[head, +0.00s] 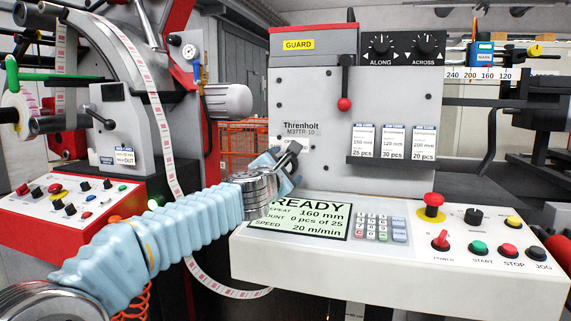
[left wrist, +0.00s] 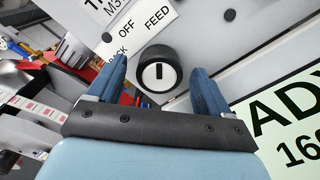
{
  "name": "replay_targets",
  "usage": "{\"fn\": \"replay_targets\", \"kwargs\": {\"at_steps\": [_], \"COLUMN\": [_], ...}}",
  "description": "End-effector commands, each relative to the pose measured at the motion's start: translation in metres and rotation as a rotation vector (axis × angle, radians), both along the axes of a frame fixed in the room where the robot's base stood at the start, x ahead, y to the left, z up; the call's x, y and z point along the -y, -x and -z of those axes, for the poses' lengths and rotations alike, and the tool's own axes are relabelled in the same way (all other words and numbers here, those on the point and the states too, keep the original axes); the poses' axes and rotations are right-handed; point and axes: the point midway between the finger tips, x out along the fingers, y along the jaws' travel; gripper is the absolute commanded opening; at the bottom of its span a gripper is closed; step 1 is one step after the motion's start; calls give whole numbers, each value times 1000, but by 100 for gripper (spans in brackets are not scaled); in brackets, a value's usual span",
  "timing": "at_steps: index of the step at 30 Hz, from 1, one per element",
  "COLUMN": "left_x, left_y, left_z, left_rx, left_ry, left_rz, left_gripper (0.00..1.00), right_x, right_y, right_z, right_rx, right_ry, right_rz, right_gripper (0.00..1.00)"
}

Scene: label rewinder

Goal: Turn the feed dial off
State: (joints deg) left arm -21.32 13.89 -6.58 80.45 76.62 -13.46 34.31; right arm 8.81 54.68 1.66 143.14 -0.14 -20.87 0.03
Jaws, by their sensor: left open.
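The feed dial (left wrist: 157,72) is a round black knob with a white face and a dark pointer bar. In the left wrist view its bar points up, toward the word FEED on the white label plate (left wrist: 143,24); OFF is printed left of FEED. My left gripper (left wrist: 160,78) is open, with one blue finger on each side of the dial and visible gaps between. In the head view the left gripper (head: 288,163) is at the machine's front panel (head: 310,105), below the Threnholt lettering, and largely hides the dial. My right gripper is not in view.
Below the gripper are a READY display (head: 305,217) and keypad (head: 380,227). The white console (head: 400,270) carries a red mushroom button (head: 431,204) and several switches. A red-knobbed lever (head: 345,103) hangs above right. A label web (head: 160,120) runs at left.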

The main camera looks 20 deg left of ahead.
Motion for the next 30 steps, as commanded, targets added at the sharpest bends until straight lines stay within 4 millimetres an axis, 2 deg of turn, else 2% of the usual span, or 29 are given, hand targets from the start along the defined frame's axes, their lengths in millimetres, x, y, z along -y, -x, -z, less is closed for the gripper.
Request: {"fn": "replay_targets", "kwargs": {"at_steps": [4, 12, 14, 23, 24, 30], "left_x": [0, 0, 0, 1, 1, 1], "left_y": [-10, -11, -11, -11, -11, -11], "left_z": [0, 0, 0, 0, 0, 0], "left_rx": [1, 1, 1, 1, 1, 1], "left_ry": [-1, -1, -1, -1, -1, 14], "left_rz": [-1, -1, -1, 1, 1, 0], "left_gripper": [80, 80, 72, 26, 24, 24], "right_x": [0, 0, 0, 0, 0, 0], "right_y": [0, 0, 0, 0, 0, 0], "right_z": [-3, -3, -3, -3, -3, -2], "right_rx": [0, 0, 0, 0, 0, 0], "right_ry": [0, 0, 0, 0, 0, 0], "right_rz": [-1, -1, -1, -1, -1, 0], "right_gripper": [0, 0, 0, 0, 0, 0]}}
